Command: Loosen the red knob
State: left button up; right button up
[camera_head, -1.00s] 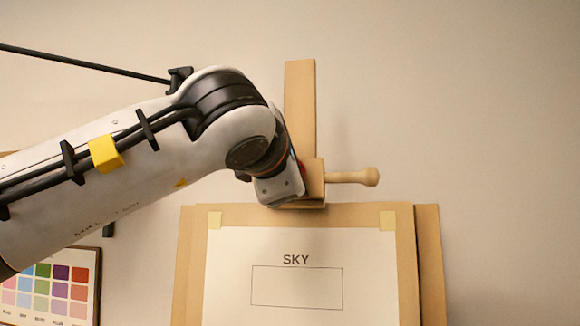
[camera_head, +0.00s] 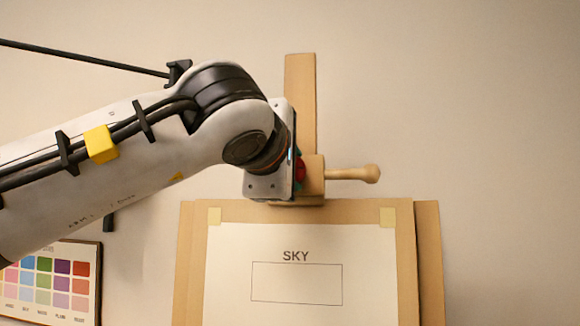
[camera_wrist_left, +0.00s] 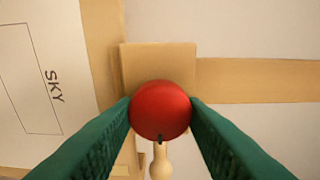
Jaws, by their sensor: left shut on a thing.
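The red knob (camera_wrist_left: 160,110) is round, with a short dark mark at its rim. It sits on a wooden block (camera_wrist_left: 158,62) on the easel's upright. My left gripper (camera_wrist_left: 160,112) has its green fingers on opposite sides of the knob and is shut on it. In the head view the knob (camera_head: 300,171) shows as a small red patch between my left wrist and the block (camera_head: 314,175). My wrist hides most of it there. My right gripper is not in view.
A wooden peg handle (camera_head: 355,174) sticks out to the right of the block. Below is a board with a taped sheet marked SKY (camera_head: 297,240). A colour chart (camera_head: 55,285) hangs at the lower left. The wall right of the easel is clear.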

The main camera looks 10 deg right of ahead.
pick_arm(q)
jog(key=o, duration=1)
jog(key=shift+c, duration=0.2)
jog(key=b+v, duration=0.3)
jog(key=v, duration=0.9)
jog(key=shift+b, duration=0.4)
jog(key=shift+s+d, duration=0.1)
